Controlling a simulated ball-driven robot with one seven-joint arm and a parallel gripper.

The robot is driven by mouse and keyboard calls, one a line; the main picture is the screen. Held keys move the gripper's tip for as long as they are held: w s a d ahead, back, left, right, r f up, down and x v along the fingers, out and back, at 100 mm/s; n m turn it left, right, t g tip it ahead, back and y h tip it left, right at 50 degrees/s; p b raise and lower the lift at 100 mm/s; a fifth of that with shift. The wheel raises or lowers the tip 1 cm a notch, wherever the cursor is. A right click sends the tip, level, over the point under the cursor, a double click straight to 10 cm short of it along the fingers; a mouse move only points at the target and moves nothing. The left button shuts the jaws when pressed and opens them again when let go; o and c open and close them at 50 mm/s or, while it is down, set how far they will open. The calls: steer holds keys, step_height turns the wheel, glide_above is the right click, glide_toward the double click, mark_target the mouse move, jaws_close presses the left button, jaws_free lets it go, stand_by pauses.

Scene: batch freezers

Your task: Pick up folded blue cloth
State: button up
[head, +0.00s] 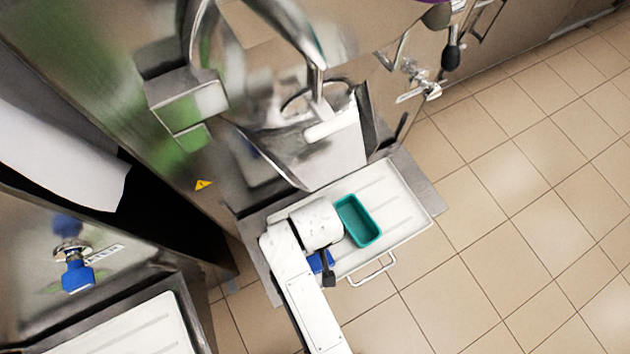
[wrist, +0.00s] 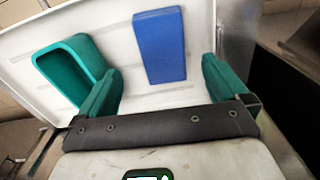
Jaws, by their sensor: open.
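The folded blue cloth (wrist: 160,47) is a flat blue rectangle lying on the white tray (wrist: 110,25) in the wrist view. In the head view only a small blue part of it (head: 318,263) shows beside my arm, which hides the rest. My gripper (wrist: 160,85) is open, with its two green fingers wide apart. The cloth lies ahead of the fingers, between their lines, and nothing is held. In the head view my gripper is over the tray, mostly hidden by my own wrist.
A teal open container (head: 358,221) stands on the tray next to the cloth, and in the wrist view it (wrist: 72,68) is close to the left finger. The tray has a wire handle (head: 372,270) at its front. A steel machine with a spout (head: 318,90) rises behind it.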

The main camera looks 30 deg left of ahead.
steer(key=shift+s+a+f+b, duration=0.1)
steer(key=shift+f+b, duration=0.1)
steer(key=shift+f, duration=1.4)
steer(key=shift+a+f+b, duration=0.1)
steer(key=shift+f+b, duration=0.05)
steer(key=shift+f, duration=1.4)
steer(key=c, duration=1.1)
steer(key=shift+r, duration=0.15)
steer(key=shift+r, duration=0.6)
steer(key=s+d+r+p, duration=0.1)
steer(key=s+d+r, duration=0.2)
steer(key=s+r, duration=0.2)
steer(key=s+d+r+p, duration=0.1)
steer(key=s+d+r, duration=0.2)
steer(key=s+r, duration=0.3)
steer(key=shift+s+d+r, duration=0.25)
steer(key=shift+s+r, duration=0.05)
steer(key=shift+s, duration=0.5)
